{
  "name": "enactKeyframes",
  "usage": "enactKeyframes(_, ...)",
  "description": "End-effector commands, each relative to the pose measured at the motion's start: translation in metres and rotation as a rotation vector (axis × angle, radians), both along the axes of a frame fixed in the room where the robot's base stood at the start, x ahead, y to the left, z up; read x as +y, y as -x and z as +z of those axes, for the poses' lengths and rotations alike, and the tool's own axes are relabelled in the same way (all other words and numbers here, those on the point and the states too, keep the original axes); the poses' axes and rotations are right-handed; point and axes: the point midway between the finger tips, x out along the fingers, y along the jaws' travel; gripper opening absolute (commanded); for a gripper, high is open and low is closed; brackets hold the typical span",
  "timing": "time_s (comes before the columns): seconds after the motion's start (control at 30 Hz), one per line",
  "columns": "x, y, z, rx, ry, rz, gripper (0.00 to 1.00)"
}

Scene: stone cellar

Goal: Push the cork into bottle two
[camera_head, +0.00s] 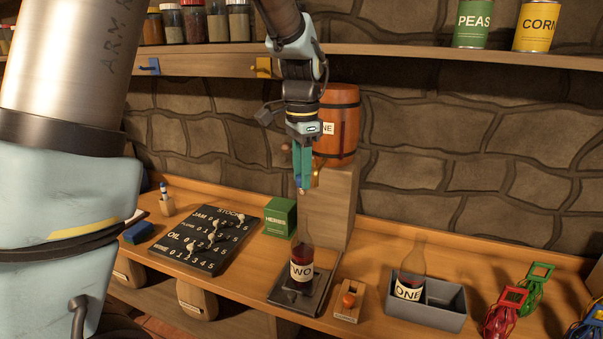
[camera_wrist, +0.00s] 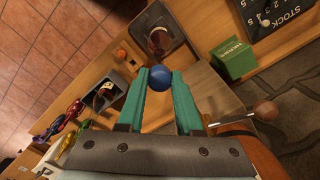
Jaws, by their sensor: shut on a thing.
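My gripper (camera_head: 303,180) points down and is shut on a cork with a blue knob. The blue knob (camera_wrist: 159,70) shows between the teal fingertips in the wrist view. In the head view a small tan end (camera_head: 302,191) shows below the fingertips. Bottle two (camera_head: 302,271), dark with a label reading "WO", stands upright on a dark tray (camera_head: 316,301) below the gripper. The cork is apart from the bottle, with a clear gap above its neck. In the wrist view the bottle (camera_wrist: 150,36) lies beyond the knob, and its mouth is hard to make out.
A wooden block (camera_head: 348,313) with an orange knob stands right of the tray. Bottle one (camera_head: 409,283) stands in a grey box (camera_head: 447,317). A barrel (camera_head: 341,100) on a wooden stand (camera_head: 329,205) is close behind my gripper. A green box (camera_head: 280,217) and a dark board (camera_head: 208,243) are left.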

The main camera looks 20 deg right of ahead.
Motion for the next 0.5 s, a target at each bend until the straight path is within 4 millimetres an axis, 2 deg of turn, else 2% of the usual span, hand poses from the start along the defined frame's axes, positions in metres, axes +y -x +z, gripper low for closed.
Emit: enactKeyframes(0.5, 0.001, 0.0, -0.04, 0.0, 0.0, 0.001, 0.0)
